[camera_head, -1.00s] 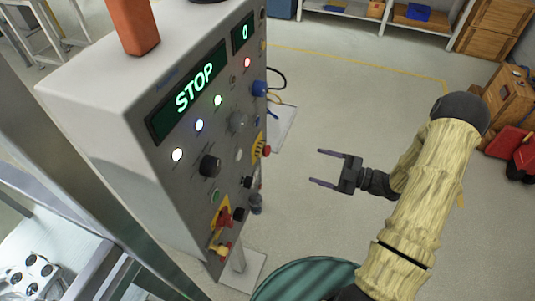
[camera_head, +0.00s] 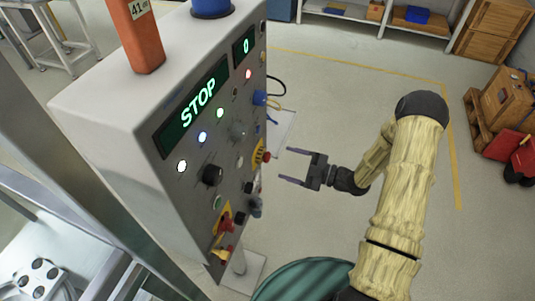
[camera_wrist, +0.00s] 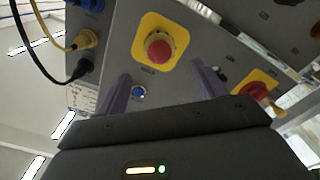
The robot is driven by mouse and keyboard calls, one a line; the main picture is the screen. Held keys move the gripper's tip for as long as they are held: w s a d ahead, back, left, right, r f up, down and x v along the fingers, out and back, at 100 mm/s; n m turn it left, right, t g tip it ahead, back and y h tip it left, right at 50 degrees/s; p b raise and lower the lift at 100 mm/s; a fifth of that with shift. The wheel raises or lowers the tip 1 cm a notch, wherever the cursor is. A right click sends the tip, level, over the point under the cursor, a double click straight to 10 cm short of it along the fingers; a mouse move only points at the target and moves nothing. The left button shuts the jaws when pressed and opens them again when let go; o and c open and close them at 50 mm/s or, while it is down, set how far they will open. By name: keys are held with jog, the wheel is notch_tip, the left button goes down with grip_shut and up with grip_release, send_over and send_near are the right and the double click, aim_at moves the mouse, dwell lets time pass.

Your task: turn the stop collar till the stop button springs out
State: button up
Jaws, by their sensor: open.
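The stop button (camera_wrist: 160,52) is a round red mushroom head on a square yellow plate. A paler ring, which looks like the stop collar (camera_wrist: 158,36), shows around it in the wrist view. In the head view the stop button (camera_head: 267,156) juts from the right part of the grey panel. My gripper (camera_head: 284,165) is open and empty, its fingers pointing at the panel just right of the button, apparently apart from it. In the wrist view the fingers of my gripper (camera_wrist: 161,72) stand either side below the button. Whether the button is pressed in, I cannot tell.
A red switch (camera_head: 226,221) on another yellow plate sits lower on the panel; it also shows in the wrist view (camera_wrist: 254,89). A blue button (camera_wrist: 138,93) lies near the left finger. Cables hang from plugs (camera_wrist: 86,39). The display (camera_head: 195,105) reads STOP.

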aim_at(270, 158)
jog(key=p+x, duration=0.2)
jog(key=x, duration=0.6)
jog(key=shift+c, duration=0.4)
jog(key=c, duration=0.9)
